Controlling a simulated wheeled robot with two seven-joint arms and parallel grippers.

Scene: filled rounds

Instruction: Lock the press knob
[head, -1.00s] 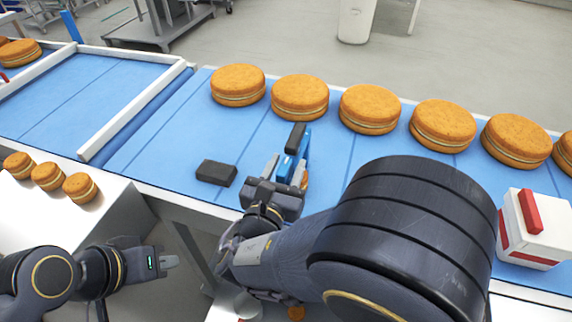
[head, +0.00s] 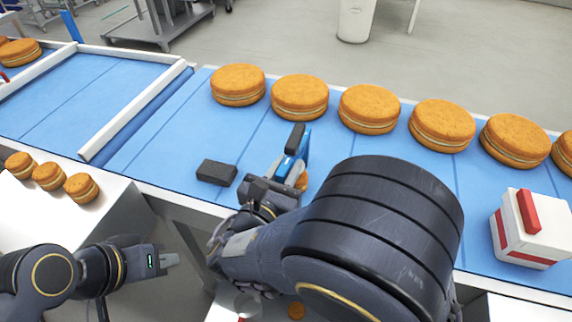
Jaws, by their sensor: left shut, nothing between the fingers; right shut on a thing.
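A blue piece with a black top (head: 293,142) stands on the blue belt, in the middle of the head view. I cannot tell for certain whether it is the press knob. My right gripper (head: 285,172) is at its near, lower side and is shut on it; the contact is largely hidden by the gripper. A bit of orange shows just right of the fingers. My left gripper (head: 170,260) is shut and empty, low at the left, well away from the blue piece and off the belt.
A dark block (head: 216,172) lies on the belt (head: 180,150) left of my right gripper. Several large filled rounds (head: 300,96) line the belt's far side. Small rounds (head: 81,187) sit on the left white surface.

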